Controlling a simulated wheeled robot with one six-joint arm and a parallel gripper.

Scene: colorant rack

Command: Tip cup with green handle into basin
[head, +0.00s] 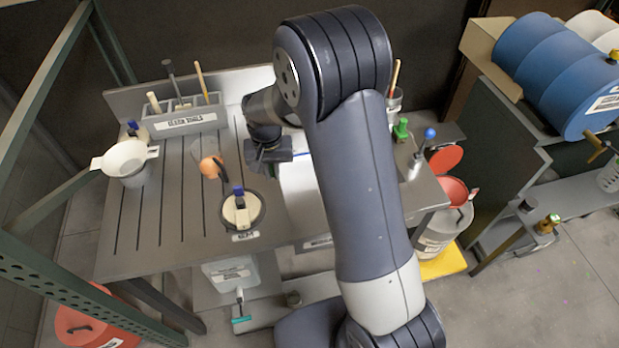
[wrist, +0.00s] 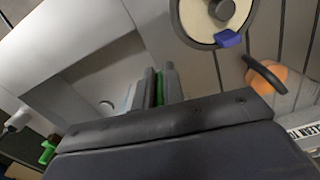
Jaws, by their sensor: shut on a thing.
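My gripper (head: 268,152) is over the worktable at the left edge of the white basin (head: 296,190). In the wrist view its fingers (wrist: 160,88) are shut on a narrow green strip, the green handle (wrist: 159,88). The cup's body cannot be made out; the gripper and arm hide that area, so its tilt cannot be told. In the wrist view the pale basin (wrist: 65,45) fills the left side beyond the fingers, with a round drain-like spot inside. In the head view my arm covers much of the basin.
A round pot with a blue-tipped handle (head: 241,210) is set in the table front. An orange ball-like thing with a dark handle (head: 209,167) lies left of my gripper. A white funnel-like cup (head: 125,160) is at the left edge. A labelled tool rack (head: 185,121) stands behind.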

